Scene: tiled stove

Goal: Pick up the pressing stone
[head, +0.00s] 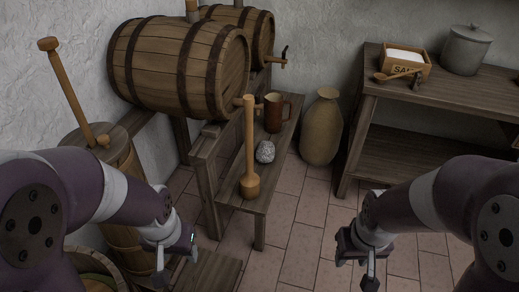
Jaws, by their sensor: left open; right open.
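The pressing stone looks to be the grey, speckled, rounded stone (265,152) on the narrow wooden bench (230,196) in the middle of the head view. It lies between a wooden masher (250,150) standing upright and a brown mug (273,113). My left gripper (172,262) is open and empty, low at the left, nearer to me than the bench and apart from the stone. My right gripper (360,268) is open and empty, low at the right, over the floor and away from the stone.
Barrels with taps (180,65) rest on a stand behind the bench. A tall clay jar (322,127) stands on the floor to its right. A side table (440,105) holds a salt box (405,64) and a metal canister (466,50). A wooden churn (115,165) stands left. Tiled floor is clear centre right.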

